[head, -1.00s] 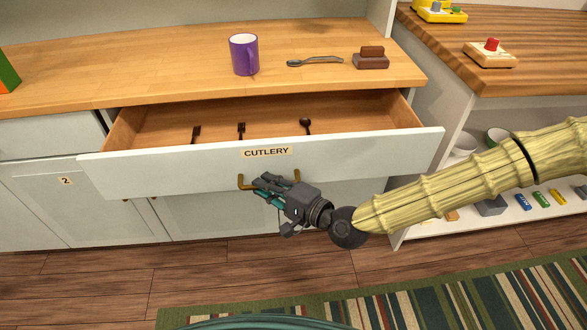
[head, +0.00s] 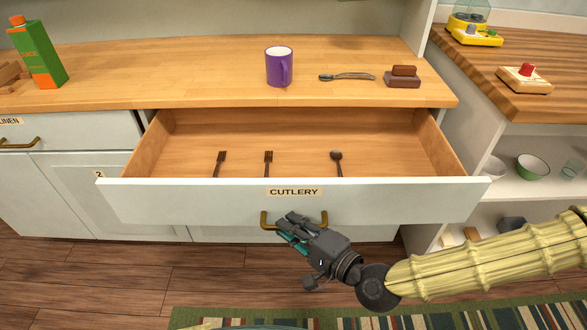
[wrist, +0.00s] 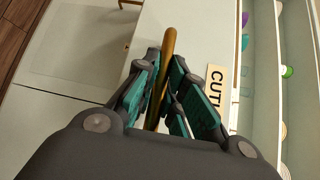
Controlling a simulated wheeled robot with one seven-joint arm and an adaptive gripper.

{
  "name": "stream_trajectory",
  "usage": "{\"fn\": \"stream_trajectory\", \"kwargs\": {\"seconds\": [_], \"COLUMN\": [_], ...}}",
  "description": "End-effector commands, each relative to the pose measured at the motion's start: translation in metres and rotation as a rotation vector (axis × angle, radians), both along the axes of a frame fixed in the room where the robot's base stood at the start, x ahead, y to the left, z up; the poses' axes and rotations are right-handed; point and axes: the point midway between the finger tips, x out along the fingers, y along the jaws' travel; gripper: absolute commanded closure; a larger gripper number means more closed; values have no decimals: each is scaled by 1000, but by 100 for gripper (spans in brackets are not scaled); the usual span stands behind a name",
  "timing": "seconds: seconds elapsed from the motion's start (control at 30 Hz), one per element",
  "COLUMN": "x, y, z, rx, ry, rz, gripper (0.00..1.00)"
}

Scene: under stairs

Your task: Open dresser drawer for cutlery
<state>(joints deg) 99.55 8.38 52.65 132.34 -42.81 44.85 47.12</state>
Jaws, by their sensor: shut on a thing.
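The dresser drawer labelled CUTLERY (head: 160,203) is pulled well out, with its wooden inside showing. Two forks (head: 268,162) and a spoon (head: 337,161) lie in it. Its brass handle (head: 324,220) is on the lower middle of the white front. My gripper (head: 288,228) is at the handle, coming from the lower right. In the wrist view the teal-padded fingers (wrist: 172,92) are shut around the brass handle bar (wrist: 168,45), and part of the label shows beside them. The fingers hide part of the handle in the head view.
On the dresser top (head: 190,75) are a purple mug (head: 279,70), a spoon (head: 346,77), a brown block-like item (head: 402,77) and a green carton (head: 40,55). A LINEN drawer (head: 70,133) is shut at left. An open shelf unit (head: 480,225) stands at right.

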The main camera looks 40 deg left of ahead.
Motion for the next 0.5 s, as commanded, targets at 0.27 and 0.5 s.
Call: {"fn": "stream_trajectory", "kwargs": {"seconds": [0.27,0.5], "x": [0,1], "y": [0,-4], "z": [0,0], "rx": [0,0], "ry": [0,1], "rz": [0,-2], "gripper": [79,79]}}
